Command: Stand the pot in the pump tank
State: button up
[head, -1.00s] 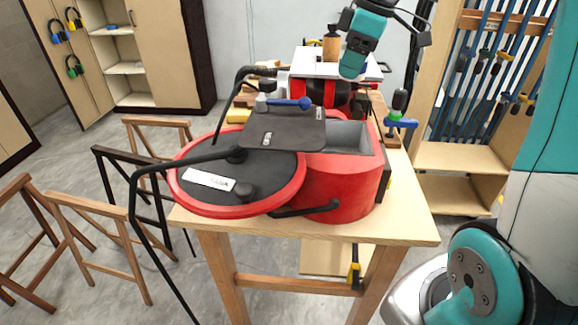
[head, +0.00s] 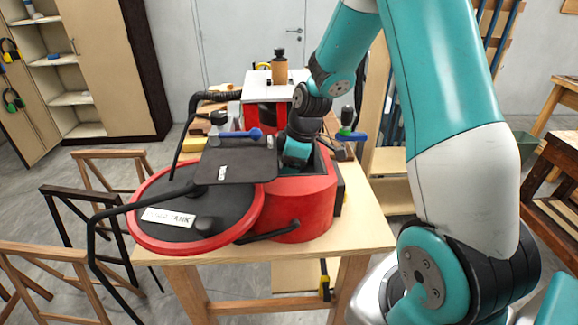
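The pump tank (head: 306,208) is a red round tub on the wooden bench. Its round black lid with a red rim (head: 150,206) hangs out to the left and carries a white label ending in "TANK". A dark plate (head: 238,166) covers part of the tank's top, and the right part is an open grey well. My arm comes down from above right, and its last visible teal link (head: 296,152) is at this opening. My gripper is hidden behind that link and the tank rim. I cannot make out a pot, and anything held is hidden.
A tan cylinder with a dark cap (head: 280,68) stands on a white-topped red machine behind the tank. A blue-handled tool (head: 242,134) lies at the plate's back edge. Wooden trestles (head: 50,270) stand at left.

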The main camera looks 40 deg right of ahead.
jog(key=shift+f, duration=0.3)
jog(key=shift+f, duration=0.2)
jog(key=o, duration=0.7)
jog(key=shift+c, duration=0.2)
jog(key=shift+r, duration=0.1)
jog(key=shift+r, duration=0.25)
jog(key=b+v, duration=0.2)
jog(key=v, duration=0.9)
jog(key=shift+s+d+r, duration=0.15)
jog(key=shift+r, duration=0.2)
